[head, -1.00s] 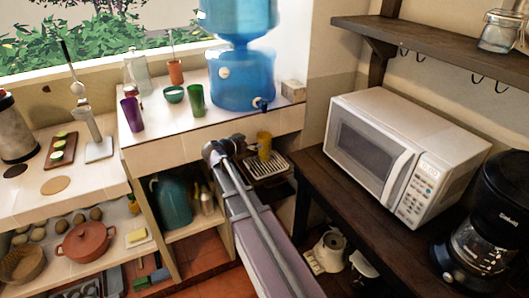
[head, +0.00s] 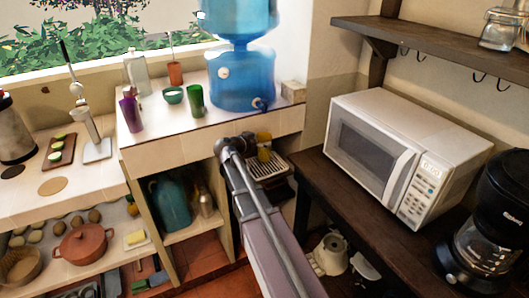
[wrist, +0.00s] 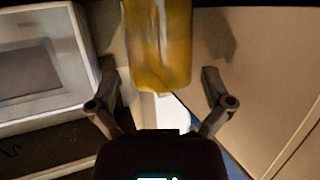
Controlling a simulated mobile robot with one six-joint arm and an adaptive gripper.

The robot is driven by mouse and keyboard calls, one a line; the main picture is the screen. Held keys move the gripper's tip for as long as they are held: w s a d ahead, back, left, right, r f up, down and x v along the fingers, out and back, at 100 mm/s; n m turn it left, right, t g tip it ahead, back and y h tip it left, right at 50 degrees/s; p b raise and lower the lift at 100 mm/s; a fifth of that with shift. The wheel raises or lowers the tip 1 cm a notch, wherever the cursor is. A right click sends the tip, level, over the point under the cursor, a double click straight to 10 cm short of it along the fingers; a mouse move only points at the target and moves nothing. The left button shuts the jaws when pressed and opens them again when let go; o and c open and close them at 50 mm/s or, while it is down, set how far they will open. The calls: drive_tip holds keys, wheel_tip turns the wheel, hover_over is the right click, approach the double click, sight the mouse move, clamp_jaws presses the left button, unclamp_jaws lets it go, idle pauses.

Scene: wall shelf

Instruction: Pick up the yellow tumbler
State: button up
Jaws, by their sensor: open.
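The yellow tumbler (head: 265,153) stands at a slatted metal drip tray (head: 268,171), below the counter edge that carries the blue water dispenser. My arm partly hides its left side in the head view. In the wrist view the tumbler (wrist: 158,42) fills the upper middle, its top cut off by the picture edge. My gripper (wrist: 159,76) is open, with one finger on each side of the tumbler and gaps showing on both sides. In the head view, my gripper's fingers are hidden or too small to make out.
A microwave (head: 378,155) and a black coffee maker (head: 490,225) stand on the dark table at right. The blue water dispenser (head: 243,80), a purple tumbler (head: 131,110), a green tumbler (head: 195,100) and a green bowl (head: 173,95) are on the counter above.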

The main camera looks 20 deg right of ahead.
drive_tip(key=shift+x, duration=1.2)
drive_tip(key=shift+c, duration=0.2)
drive_tip(key=c, duration=1.1)
drive_tip(key=shift+r, duration=0.4)
drive_tip(key=s+r+p, duration=0.1)
drive_tip(key=s+a+r+p, duration=0.1)
drive_tip(key=r+p, duration=0.1)
drive_tip(key=shift+s, duration=0.1)
drive_tip(key=s+a+r+p, duration=0.1)
drive_tip(key=s+a, duration=0.4)
drive_tip(key=s, duration=0.7)
drive_tip(key=shift+a+p, duration=0.25)
drive_tip(key=shift+p, duration=0.05)
